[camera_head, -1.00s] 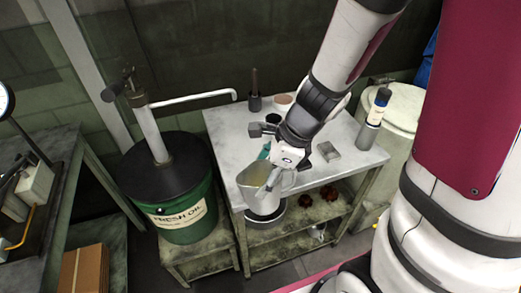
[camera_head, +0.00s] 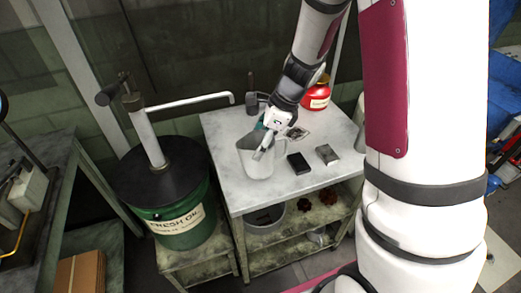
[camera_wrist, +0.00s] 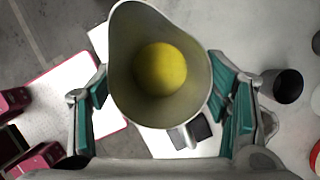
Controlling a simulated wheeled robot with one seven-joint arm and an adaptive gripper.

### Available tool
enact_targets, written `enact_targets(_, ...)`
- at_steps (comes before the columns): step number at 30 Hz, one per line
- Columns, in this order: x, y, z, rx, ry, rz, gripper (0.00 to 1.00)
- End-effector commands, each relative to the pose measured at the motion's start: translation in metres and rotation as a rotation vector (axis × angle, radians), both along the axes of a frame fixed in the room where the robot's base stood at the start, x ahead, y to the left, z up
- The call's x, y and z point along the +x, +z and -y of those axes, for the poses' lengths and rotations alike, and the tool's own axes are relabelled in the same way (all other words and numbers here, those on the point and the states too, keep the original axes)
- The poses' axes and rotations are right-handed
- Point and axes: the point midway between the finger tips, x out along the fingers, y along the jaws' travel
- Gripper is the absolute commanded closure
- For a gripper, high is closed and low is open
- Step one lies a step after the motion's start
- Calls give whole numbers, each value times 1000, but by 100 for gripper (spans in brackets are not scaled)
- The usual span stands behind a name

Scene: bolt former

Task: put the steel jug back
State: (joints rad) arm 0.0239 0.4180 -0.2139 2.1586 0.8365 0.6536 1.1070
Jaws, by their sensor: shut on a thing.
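The steel jug (camera_head: 257,160) is a grey metal pitcher, upright, at the left front part of the worktable top (camera_head: 225,130) in the head view. I cannot tell whether its base touches the top. In the wrist view I look down into the jug (camera_wrist: 128,75); yellow liquid shows at its bottom, and its handle points toward my palm. My gripper (camera_head: 265,142) is shut on the jug, with one teal-padded finger on each side of it in the wrist view (camera_wrist: 158,75). The lower fingers are partly hidden in the head view.
A black block (camera_head: 298,163) and a grey metal block (camera_head: 328,154) lie right of the jug. A grey container (camera_head: 266,219) sits on the shelf below.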

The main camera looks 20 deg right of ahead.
Motion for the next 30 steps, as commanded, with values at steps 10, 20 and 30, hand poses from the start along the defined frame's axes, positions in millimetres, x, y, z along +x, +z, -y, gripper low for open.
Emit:
enact_targets(10, 0, -35, 0, 1, -1, -1, 90)
enact_targets(20, 0, -37, 0, 0, 0, 0, 90)
enact_targets(30, 0, -37, 0, 0, 1, 0, 10)
